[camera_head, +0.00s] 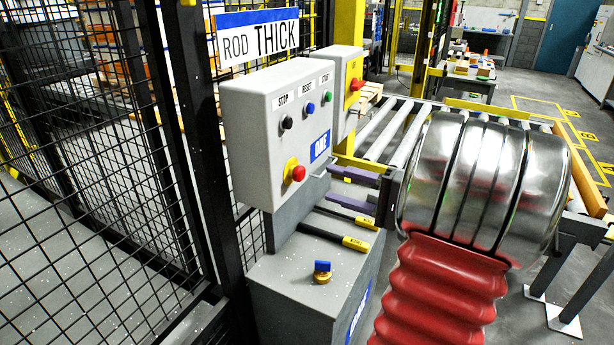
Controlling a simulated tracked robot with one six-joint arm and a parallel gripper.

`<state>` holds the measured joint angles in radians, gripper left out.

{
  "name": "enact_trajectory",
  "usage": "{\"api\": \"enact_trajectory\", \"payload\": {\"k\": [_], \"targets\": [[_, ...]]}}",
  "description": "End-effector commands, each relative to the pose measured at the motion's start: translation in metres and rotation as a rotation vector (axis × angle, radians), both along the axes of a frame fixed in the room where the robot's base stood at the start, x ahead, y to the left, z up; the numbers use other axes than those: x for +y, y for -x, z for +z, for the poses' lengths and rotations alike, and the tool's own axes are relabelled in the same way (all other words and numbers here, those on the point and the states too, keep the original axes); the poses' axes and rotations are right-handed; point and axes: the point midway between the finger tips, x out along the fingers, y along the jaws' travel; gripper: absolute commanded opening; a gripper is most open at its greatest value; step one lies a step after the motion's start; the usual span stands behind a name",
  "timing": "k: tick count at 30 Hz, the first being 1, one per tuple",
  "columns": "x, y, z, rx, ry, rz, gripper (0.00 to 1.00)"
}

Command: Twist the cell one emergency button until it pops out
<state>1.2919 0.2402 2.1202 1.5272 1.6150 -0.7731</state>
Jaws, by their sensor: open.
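A red emergency button (298,173) on a yellow collar sits low on the front of a grey control box (262,135). I cannot tell whether it is pressed in. My gripper (331,184) has two purple fingers, apart and empty, pointing left toward the box. They are to the right of the red button and not around it. The box's lower right edge is close to the fingertips. The silver drum and red bellows of my arm fill the lower right.
Black STOP (287,122), blue RESET (310,108) and green START (328,97) buttons sit above. A second box (346,72) has a red switch on yellow. Below, a pedestal (285,285) carries a blue-topped knob (322,271) and black rods. Mesh fence (100,170) stands left; rollers (385,130) lie behind.

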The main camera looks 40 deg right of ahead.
Motion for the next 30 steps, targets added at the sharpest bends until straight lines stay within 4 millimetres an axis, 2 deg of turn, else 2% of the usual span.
{"api": "enact_trajectory", "payload": {"k": [12,18,30], "targets": [[0.021,-0.055,0.000,0.000,0.000,0.003,0.51],[0.027,-0.075,0.000,0.000,0.000,0.003,0.51],[0.029,-0.082,0.000,0.001,0.000,0.001,0.51]]}}
